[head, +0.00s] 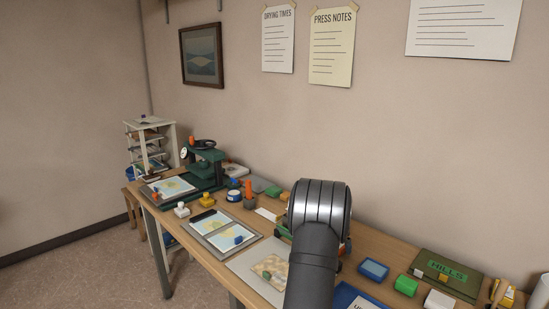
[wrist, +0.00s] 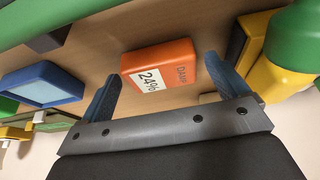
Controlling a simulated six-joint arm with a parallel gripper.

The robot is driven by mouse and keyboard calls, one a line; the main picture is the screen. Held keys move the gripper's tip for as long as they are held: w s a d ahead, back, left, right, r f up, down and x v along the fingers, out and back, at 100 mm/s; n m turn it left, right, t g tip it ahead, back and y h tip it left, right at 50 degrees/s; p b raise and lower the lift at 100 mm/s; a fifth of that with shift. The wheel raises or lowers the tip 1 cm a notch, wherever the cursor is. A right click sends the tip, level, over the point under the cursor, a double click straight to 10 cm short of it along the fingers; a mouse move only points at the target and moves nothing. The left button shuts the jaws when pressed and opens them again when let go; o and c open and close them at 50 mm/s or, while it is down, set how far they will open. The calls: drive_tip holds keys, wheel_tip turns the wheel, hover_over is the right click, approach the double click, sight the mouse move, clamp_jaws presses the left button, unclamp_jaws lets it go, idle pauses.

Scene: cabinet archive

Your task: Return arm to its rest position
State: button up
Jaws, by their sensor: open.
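My gripper (wrist: 162,70) shows in the wrist view with its two blue-grey fingers spread apart and nothing clamped between them. An orange block (wrist: 160,62) with a white label reading "24%" and the word "DAMP" lies on the wooden surface just past the fingertips, in line with the gap. A strip of surface shows on either side of it. In the head view my own arm rises over the middle of the table and hides the gripper and the orange block.
The wooden table (head: 398,257) runs along the wall. A green press (head: 206,166) stands at its far left. A blue block (head: 373,270), a green block (head: 405,285) and a green "HILLS" box (head: 447,272) lie right of my arm. In the wrist view, a blue-rimmed block (wrist: 42,84) is at left.

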drive_tip(key=v, duration=1.2)
drive_tip(key=x, duration=1.2)
drive_tip(key=shift+w+d, duration=0.1)
wheel_tip(320, 180, up, 5)
drive_tip(key=shift+d+f, duration=0.1)
drive_tip(key=shift+d, duration=0.05)
drive_tip(key=s+d+r, duration=0.7)
drive_tip(key=s, duration=0.2)
drive_tip(key=s+a, duration=0.4)
drive_tip(key=a, duration=0.6)
drive_tip(key=s+a, duration=0.5)
drive_tip(key=a, duration=0.5)
drive_tip(key=w+a+f, duration=0.2)
drive_tip(key=a, duration=0.1)
drive_tip(key=w+a+f, duration=0.4)
drive_tip(key=a, duration=0.1)
drive_tip(key=shift+w+a+f, duration=0.1)
drive_tip(key=shift+a+f, duration=0.15)
drive_tip(key=shift+a, duration=0.05)
drive_tip(key=shift+w+a+f, duration=0.1)
drive_tip(key=shift+a+f, duration=0.1)
drive_tip(key=shift+f, duration=0.6)
